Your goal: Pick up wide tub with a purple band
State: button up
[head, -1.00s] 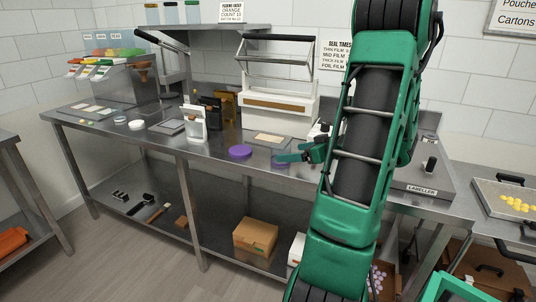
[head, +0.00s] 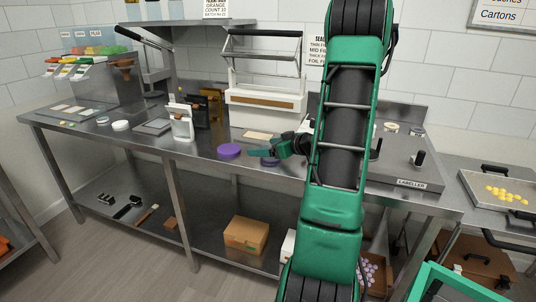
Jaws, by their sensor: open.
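A wide, low, round purple thing (head: 229,151) lies on the steel bench near its front edge; I cannot tell a band from a lid on it. A second, smaller purple patch (head: 270,162) shows just below my gripper (head: 263,154), partly hidden by it. I cannot tell which of the two belongs to the wide tub with a purple band. My gripper is open, with its green fingers pointing left over the bench, to the right of the larger purple thing. I see nothing held, and cannot tell whether the fingers touch the smaller one.
The steel bench (head: 200,152) also holds a white pouch stand (head: 182,122), a white sealer (head: 262,100), a flat brown pad (head: 257,135), a white round tub (head: 121,126) and a labeller (head: 405,165). A cardboard box (head: 246,235) stands on the lower shelf.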

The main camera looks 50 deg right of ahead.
jog(key=shift+x, duration=0.9)
jog(key=c, duration=1.1)
jog(key=shift+r, duration=0.15)
jog(key=shift+c, duration=0.2)
jog(key=shift+r, duration=0.5)
notch_tip(320, 180, up, 3)
jog(key=shift+f, duration=0.15)
jog(key=a+r, duration=0.7)
jog(key=a, duration=0.4)
jog(key=shift+a, duration=0.35)
